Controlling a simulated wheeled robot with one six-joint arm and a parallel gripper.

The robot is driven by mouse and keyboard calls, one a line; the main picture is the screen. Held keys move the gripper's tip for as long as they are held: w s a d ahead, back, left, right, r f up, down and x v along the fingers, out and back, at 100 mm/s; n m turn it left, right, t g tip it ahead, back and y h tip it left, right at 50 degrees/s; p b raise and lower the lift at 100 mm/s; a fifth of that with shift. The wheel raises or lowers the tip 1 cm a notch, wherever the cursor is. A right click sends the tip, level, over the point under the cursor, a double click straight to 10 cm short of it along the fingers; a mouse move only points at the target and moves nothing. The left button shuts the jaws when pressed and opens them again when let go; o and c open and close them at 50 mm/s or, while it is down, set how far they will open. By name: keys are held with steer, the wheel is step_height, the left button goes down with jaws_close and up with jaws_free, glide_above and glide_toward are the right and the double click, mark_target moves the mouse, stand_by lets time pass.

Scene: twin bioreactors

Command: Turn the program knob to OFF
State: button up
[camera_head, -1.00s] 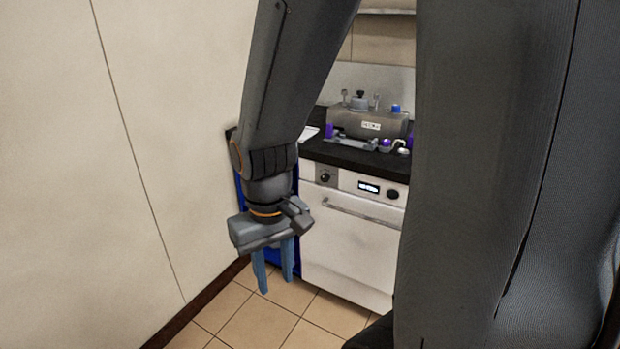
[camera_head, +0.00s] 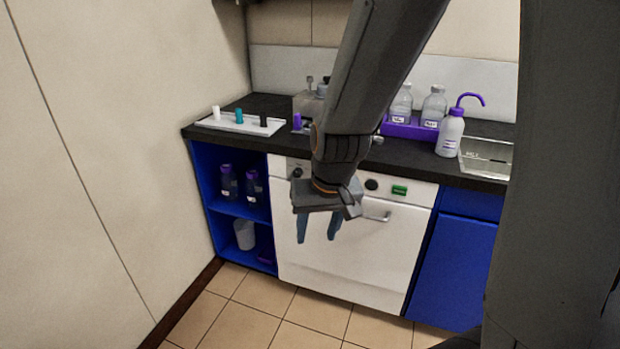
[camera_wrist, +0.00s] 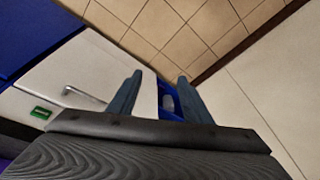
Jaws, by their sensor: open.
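A white front-loading appliance (camera_head: 340,250) stands under the dark counter. Its top panel carries a dark knob (camera_head: 297,172) at the left, partly covered by my gripper and wrist, and a round black knob (camera_head: 371,184) further right. Which one is the program knob, and its setting, I cannot read. A green display or label (camera_head: 399,190) sits right of the black knob; it also shows in the wrist view (camera_wrist: 41,113). My gripper (camera_head: 317,238) is open and empty, fingers pointing down, in front of the appliance and below the panel. Both fingers show apart in the wrist view (camera_wrist: 160,75).
Blue open shelves (camera_head: 233,215) with bottles stand left of the appliance; a blue cabinet (camera_head: 453,270) stands right. The counter (camera_head: 410,158) holds a white tray (camera_head: 238,124), a purple bottle rack (camera_head: 408,128), a wash bottle (camera_head: 451,134) and a sink. A wall closes the left; tiled floor is clear.

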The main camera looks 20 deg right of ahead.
steer(key=w+a+f+m+t+h+b, duration=0.1)
steer(key=w+a+f+t+b, duration=0.2)
steer(key=w, duration=0.9)
steer(key=w+a+f+m+t+h+b, duration=0.1)
steer(key=w+f+m+t, duration=0.2)
steer(key=w, duration=0.9)
steer(key=m+t+h+b, duration=0.3)
steer(key=t+h+b, duration=0.25)
steer(key=h, duration=0.35)
glide_toward(297, 174)
steer(key=w, duration=0.1)
steer(key=x, duration=0.7)
steer(key=shift+w+d, duration=0.2)
steer(key=shift+d, duration=0.15)
steer(key=shift+c, duration=0.6)
steer(key=c, duration=0.9)
steer(key=shift+c, duration=0.2)
